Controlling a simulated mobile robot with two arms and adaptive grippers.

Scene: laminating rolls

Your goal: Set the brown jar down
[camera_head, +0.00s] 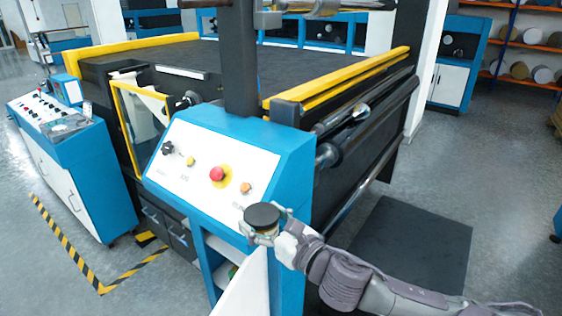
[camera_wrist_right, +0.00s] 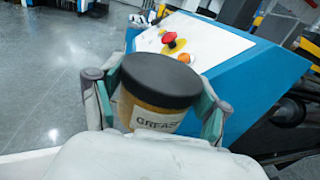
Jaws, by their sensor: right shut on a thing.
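The brown jar (camera_wrist_right: 150,108) has a black lid and a white label reading "GREAS", the rest of it cut off from sight. My right gripper (camera_wrist_right: 158,100) is shut on the jar, with a finger on each side of it, in the right wrist view. In the head view the jar (camera_head: 262,217) is upright in the right gripper (camera_head: 264,226), in front of the lower right corner of the blue machine's control panel. I cannot tell whether its base touches anything. My left gripper is not in view.
The sloped white control panel (camera_head: 213,168) carries a red button (camera_head: 217,174) and other knobs. Below it is an open blue cabinet (camera_head: 208,262). A large machine with yellow rails (camera_head: 340,80) stands behind. A dark mat (camera_head: 412,245) lies on the floor at right.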

